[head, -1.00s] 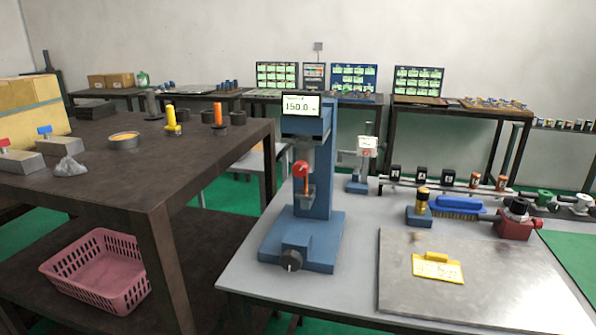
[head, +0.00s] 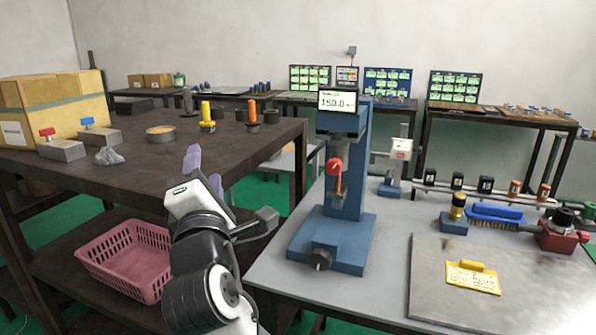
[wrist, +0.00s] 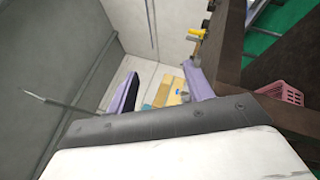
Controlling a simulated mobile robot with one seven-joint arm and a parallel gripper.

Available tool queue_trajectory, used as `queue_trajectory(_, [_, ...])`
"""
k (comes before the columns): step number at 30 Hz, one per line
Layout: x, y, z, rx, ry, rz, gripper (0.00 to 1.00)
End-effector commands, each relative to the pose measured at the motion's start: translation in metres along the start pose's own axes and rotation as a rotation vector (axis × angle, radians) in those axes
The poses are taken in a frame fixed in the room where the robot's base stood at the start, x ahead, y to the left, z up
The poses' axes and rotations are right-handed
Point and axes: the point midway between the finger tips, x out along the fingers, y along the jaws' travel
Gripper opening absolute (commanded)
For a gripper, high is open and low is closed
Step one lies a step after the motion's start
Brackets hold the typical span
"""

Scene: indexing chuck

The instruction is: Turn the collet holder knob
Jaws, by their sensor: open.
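I cannot tell for sure which part is the collet holder knob. A red block with a black round top and a red side handle (head: 563,232) stands at the right of the grey bench. To its left is a small blue base with a black and brass upright piece (head: 456,210). My gripper (head: 204,172) is in front of the dark table at left, well away from both, its purple fingers pointing up and apart. In the wrist view the gripper (wrist: 162,92) is open, with nothing between the fingers. Neither candidate shows in that view.
A blue press (head: 335,220) with a red lever and a display stands between my gripper and the right-hand parts. A metal plate (head: 440,300) lies at the bench front. The dark table (head: 150,180) and pink basket (head: 128,255) are close to my arm.

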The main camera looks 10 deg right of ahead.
Motion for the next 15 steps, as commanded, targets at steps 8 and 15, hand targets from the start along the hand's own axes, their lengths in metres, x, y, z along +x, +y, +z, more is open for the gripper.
queue_trajectory(8, [-0.027, -0.088, 0.126, -0.47, -0.229, -0.447, 0.52])
queue_trajectory(15, [-0.035, -0.106, 0.152, -0.556, -0.254, -0.559, 0.52])
